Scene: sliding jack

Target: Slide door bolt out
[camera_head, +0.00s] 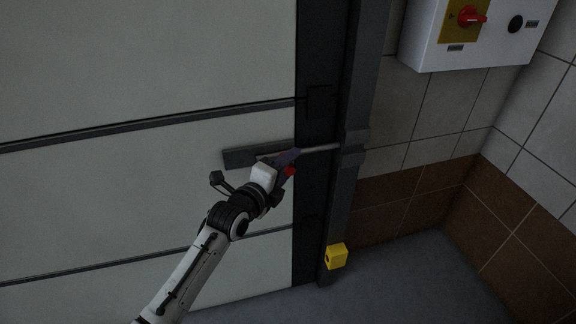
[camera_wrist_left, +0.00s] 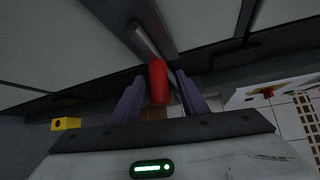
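The door bolt is a thin grey metal rod (camera_head: 322,148) lying across the edge of the door. Its right end reaches the bracket on the dark door post (camera_head: 355,140). A dark mounting plate (camera_head: 240,158) sits at its left on the door panel. The bolt has a red handle (camera_head: 290,171), which also shows in the left wrist view (camera_wrist_left: 158,82). My left gripper (camera_wrist_left: 160,88) is at the handle, with its two purple fingers on either side of it and gaps visible between. In the head view the gripper (camera_head: 288,160) partly hides the bolt and handle. My right gripper is not in view.
The pale panelled door (camera_head: 150,60) fills the left. A yellow block (camera_head: 336,256) is low on the post. A white control box (camera_head: 480,35) with a red switch hangs on the tiled wall at upper right. The floor (camera_head: 420,285) at lower right looks clear.

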